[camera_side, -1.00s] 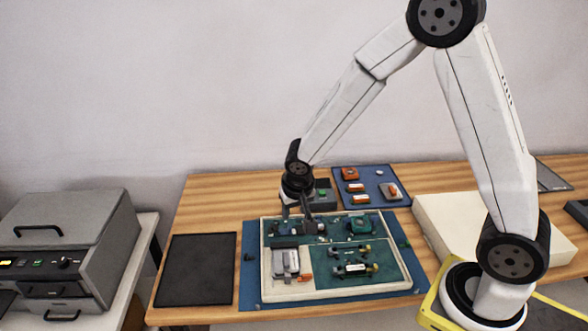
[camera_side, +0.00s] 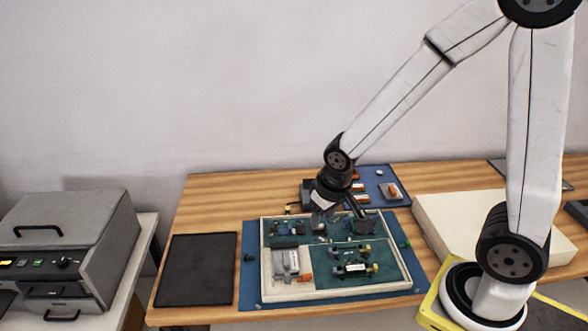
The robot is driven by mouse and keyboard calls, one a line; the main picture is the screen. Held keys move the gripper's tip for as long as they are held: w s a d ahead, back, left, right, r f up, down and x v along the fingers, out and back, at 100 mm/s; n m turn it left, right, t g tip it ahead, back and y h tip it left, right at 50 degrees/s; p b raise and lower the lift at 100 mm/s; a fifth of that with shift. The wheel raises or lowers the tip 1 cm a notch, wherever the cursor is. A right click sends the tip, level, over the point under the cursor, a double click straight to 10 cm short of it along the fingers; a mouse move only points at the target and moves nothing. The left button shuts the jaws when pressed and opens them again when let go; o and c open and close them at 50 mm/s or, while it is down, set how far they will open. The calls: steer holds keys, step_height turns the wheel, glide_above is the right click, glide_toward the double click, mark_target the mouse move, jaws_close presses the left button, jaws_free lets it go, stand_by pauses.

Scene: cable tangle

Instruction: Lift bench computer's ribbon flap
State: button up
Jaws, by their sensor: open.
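The bench computer is an open pale tray (camera_side: 266,292) with green circuit boards (camera_side: 385,275) inside. A silver-grey block (camera_side: 287,262) sits at its left, and a small connector part (camera_side: 355,269) lies across the front right board. My gripper (camera_side: 340,213) is open above the back edge of the tray, tilted, with its fingers pointing down toward the back boards. Nothing shows between the fingers. I cannot make out the ribbon flap; my gripper hides part of the back boards.
A blue mat (camera_side: 250,240) lies under the tray. A black pad (camera_side: 197,270) is at the left. A blue parts mat (camera_side: 375,178) with small orange and white parts lies behind. A cream block (camera_side: 445,215) stands at the right. Bare wood (camera_side: 222,208) shows back left.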

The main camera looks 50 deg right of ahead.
steer(key=shift+s+a+r+n+y, duration=0.15)
steer(key=shift+s+n, duration=0.1)
steer(key=shift+s, duration=0.35)
steer(key=shift+s+r+n+y, duration=0.15)
steer(key=shift+s+n, duration=0.15)
steer(key=shift+s, duration=0.3)
steer(key=shift+s+a+r+n, duration=0.15)
steer(key=shift+s+n, duration=0.1)
steer(key=shift+s, duration=0.35)
steer(key=shift+o, duration=1.1)
steer(key=n+g, duration=0.3)
steer(key=n, duration=0.6)
glide_above(272, 225)
step_height(272, 225, down, 9)
steer(key=shift+f, duration=0.1)
steer(key=shift+f, duration=0.1)
steer(key=shift+f, duration=3.8)
